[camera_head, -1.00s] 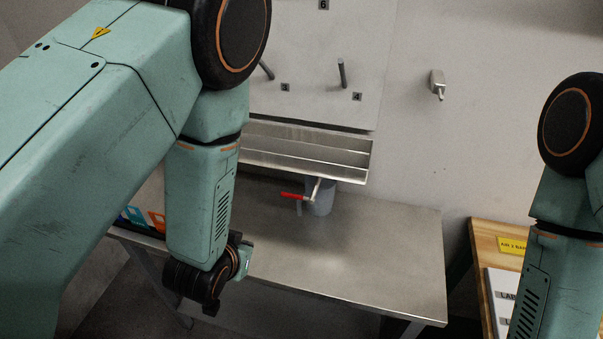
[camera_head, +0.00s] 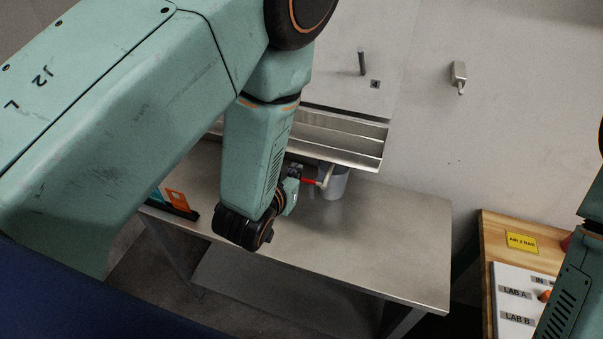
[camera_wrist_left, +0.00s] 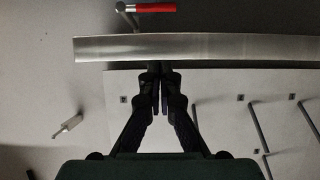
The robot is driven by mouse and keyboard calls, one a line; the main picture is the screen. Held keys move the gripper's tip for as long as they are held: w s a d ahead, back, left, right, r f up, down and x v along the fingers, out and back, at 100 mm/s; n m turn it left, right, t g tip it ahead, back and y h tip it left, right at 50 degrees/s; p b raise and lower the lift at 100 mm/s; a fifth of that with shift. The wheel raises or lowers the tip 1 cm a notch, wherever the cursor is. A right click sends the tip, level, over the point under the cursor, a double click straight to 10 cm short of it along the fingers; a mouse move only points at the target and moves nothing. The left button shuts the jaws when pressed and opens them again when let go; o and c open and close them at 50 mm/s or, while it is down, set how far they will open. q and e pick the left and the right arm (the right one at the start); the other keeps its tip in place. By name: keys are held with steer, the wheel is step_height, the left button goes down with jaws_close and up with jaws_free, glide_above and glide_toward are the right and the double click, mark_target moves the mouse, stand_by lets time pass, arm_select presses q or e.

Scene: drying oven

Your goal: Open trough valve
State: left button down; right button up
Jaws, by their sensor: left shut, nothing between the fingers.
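The trough valve has a red lever handle (camera_head: 310,181) on a pale pipe under the metal trough (camera_head: 350,152). In the left wrist view the red handle (camera_wrist_left: 155,8) is at the top edge, beyond the trough (camera_wrist_left: 200,47). My left gripper (camera_wrist_left: 160,78) is shut and empty, its fingertips close to the trough's edge in that picture. In the head view my left wrist is just left of the handle and partly covers its left end. I cannot tell whether they touch. My right gripper is out of view.
A grey container (camera_head: 336,186) is below the valve on the metal table (camera_head: 390,235). Orange and blue items (camera_head: 176,200) lie at the table's left. A wall panel with pegs (camera_head: 350,90) is above the trough. A wooden bench (camera_head: 495,235) with a labelled board (camera_head: 512,310) is at right.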

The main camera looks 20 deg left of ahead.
mark_target(305, 181)
arm_select(q)
steer(key=b+x, duration=0.4)
steer(key=x, duration=0.6)
steer(key=shift+f+b, duration=0.1)
steer(key=shift+b, duration=0.2)
steer(key=s+f, duration=0.1)
steer(key=s+f+b, duration=0.1)
steer(key=shift+s+d+f, duration=0.15)
steer(key=shift+s+f, duration=0.05)
steer(key=shift+s, duration=0.3)
steer(key=shift+f, duration=0.1)
steer(key=shift+f+n, duration=0.1)
steer(key=shift+n, duration=0.2)
